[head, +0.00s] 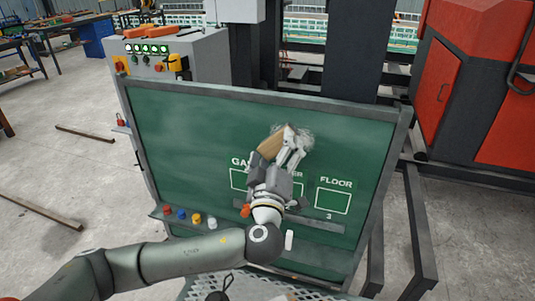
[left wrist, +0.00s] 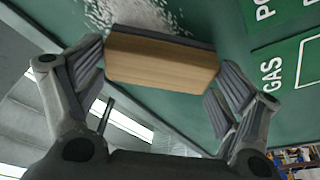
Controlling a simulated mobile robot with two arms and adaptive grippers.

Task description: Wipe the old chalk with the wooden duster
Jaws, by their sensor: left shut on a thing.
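The wooden duster (head: 270,145) is held by my left gripper (head: 284,150) against or very close to the green chalkboard (head: 190,130). In the left wrist view, the duster (left wrist: 160,62) is a pale wood block with a dark pad on its board side, clamped end to end between both fingers (left wrist: 160,75). The old chalk (head: 303,138) is a whitish scribbled smear, partly hidden behind the gripper. In the left wrist view the chalk (left wrist: 140,14) lies just beyond the duster's pad edge. Whether the pad touches the board is unclear. My right gripper is not in view.
White-outlined boxes, including FLOOR (head: 333,201), sit below the smear. The board's ledge (head: 320,222) carries coloured pieces at left, including a yellow one (head: 196,218). A white piece (head: 289,240) shows near my arm. A control cabinet (head: 190,55) stands behind; a red machine (head: 475,80) is at right.

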